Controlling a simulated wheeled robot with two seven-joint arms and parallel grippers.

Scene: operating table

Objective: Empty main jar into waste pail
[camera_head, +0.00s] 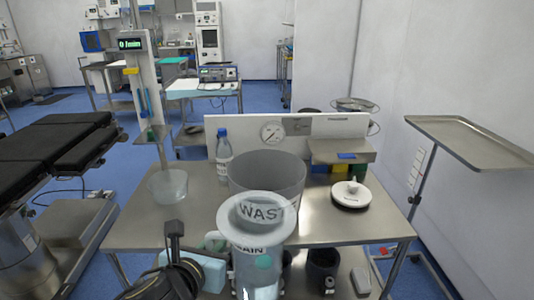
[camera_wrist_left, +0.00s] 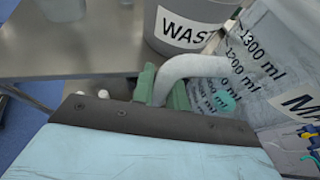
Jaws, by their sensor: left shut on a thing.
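The main jar (camera_head: 262,262) is a clear, graduated vessel with a wide pale rim and a teal round spot. It is in front of the waste pail, at the table's near edge, and its rim overlaps the pail in the head view. The waste pail (camera_head: 267,170) is a grey, open bucket labelled WASTE, standing on the table. My left gripper (camera_head: 214,243) is shut on the jar's white handle (camera_wrist_left: 184,72), at the jar's left side. The jar's graduated wall (camera_wrist_left: 255,65) is close beside the gripper in the wrist view. Its contents are unclear. My right gripper is not seen.
A clear bowl (camera_head: 167,186) and a blue-capped bottle (camera_head: 223,155) stand left of the pail. A white round lid (camera_head: 350,194) lies to its right. A panel with a gauge (camera_head: 271,133) rises behind. A tray stand (camera_head: 470,138) is at the right.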

